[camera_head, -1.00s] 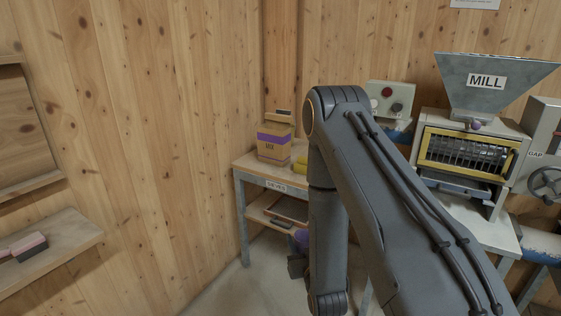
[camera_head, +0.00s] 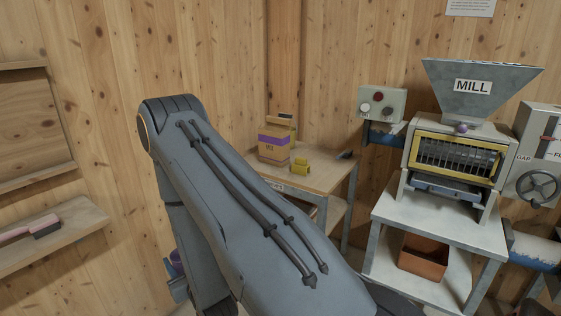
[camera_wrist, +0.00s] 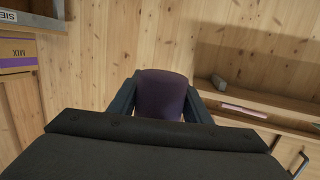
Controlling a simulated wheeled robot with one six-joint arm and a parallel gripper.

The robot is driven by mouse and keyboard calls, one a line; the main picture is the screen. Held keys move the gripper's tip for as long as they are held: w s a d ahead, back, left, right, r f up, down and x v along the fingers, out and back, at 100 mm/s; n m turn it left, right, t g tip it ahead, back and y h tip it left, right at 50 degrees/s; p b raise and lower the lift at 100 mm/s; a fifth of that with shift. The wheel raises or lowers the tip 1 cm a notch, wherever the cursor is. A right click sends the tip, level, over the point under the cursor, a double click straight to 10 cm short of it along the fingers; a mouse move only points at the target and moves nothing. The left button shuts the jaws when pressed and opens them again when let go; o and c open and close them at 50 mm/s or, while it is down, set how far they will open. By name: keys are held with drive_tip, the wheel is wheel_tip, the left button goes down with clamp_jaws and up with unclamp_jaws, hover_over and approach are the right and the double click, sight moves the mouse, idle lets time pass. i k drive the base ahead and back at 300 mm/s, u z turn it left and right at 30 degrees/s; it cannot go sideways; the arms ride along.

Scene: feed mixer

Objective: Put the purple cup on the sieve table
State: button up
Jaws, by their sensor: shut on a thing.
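The purple cup (camera_wrist: 162,92) is between the two fingers of my gripper (camera_wrist: 160,100) in the wrist view, and the gripper is shut on it. The sieve table (camera_head: 325,178) is a wooden-topped table on grey legs against the back wall.
The mill (camera_head: 458,150) stands to the right, above an orange bin (camera_head: 424,258). A wall shelf (camera_head: 60,236) holds a pink brush.

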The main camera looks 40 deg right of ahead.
sight(319, 177)
drive_tip(key=i, duration=1.5)
drive_tip(key=z, duration=0.6)
